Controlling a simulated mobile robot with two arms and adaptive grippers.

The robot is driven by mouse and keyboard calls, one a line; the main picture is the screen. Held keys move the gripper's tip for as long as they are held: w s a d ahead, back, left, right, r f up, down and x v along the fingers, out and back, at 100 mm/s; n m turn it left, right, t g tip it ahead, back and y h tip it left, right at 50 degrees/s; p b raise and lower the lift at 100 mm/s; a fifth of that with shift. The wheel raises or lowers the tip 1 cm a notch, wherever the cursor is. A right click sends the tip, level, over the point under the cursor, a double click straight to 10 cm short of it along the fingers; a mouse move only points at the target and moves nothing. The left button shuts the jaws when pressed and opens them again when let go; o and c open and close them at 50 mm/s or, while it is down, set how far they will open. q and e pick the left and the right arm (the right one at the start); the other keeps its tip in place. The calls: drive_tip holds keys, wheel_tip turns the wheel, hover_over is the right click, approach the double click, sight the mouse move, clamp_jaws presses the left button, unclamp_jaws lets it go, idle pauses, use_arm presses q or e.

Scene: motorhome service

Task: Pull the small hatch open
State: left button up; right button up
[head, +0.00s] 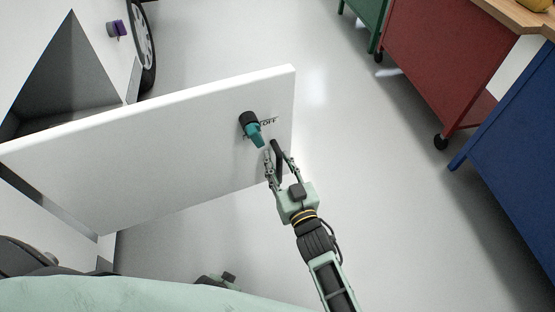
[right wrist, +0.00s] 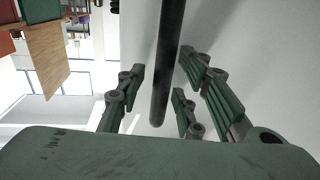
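The small hatch (head: 170,145) is a white panel standing swung out from the white vehicle side at the left, with a dark opening (head: 65,80) behind it. A black bar handle (head: 278,150) is near its free edge; it also shows in the right wrist view (right wrist: 168,70). A teal and black knob (head: 251,128) with an "OFF" label sits beside the handle. My right gripper (head: 276,158) is at the handle, with its fingers on either side of the bar. In the right wrist view (right wrist: 160,95) gaps show between bar and fingers.
A wheel (head: 143,45) and a small purple fitting (head: 117,28) are on the vehicle beyond the hatch. A red cabinet (head: 435,60), a blue cabinet (head: 515,125) and a green one (head: 368,15) stand at the right. The grey floor (head: 360,130) between is clear.

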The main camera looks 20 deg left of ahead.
drive_tip(key=v, duration=1.1)
drive_tip(key=shift+r, duration=0.1)
